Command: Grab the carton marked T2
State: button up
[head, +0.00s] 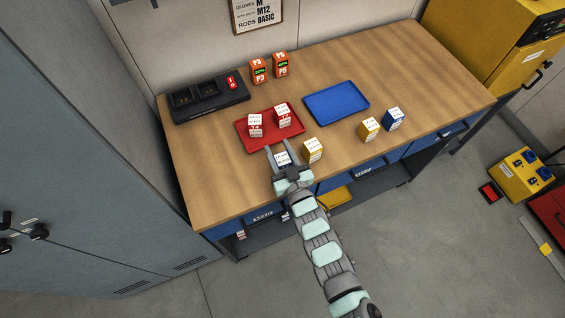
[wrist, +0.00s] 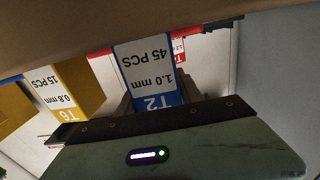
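The T2 carton (wrist: 148,72) is blue and white, and its label, "1.0 mm, 45 PCS", reads upside down in the wrist view. In the head view the carton (head: 283,158) stands near the bench's front edge. My gripper (head: 278,146) is open, with one finger on each side of this carton. I cannot tell whether either finger touches it. The gripper body hides the carton's lower front in the head view.
The yellow T6 carton (head: 313,151) stands close to the right of T2; it also shows in the wrist view (wrist: 62,92). A red tray (head: 270,142) with two cartons lies just behind. A blue tray (head: 336,102) is empty. Yellow (head: 370,128) and blue (head: 393,119) cartons stand farther right.

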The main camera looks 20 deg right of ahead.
grip_shut()
jog(key=shift+r, duration=0.1)
dwell(0.3)
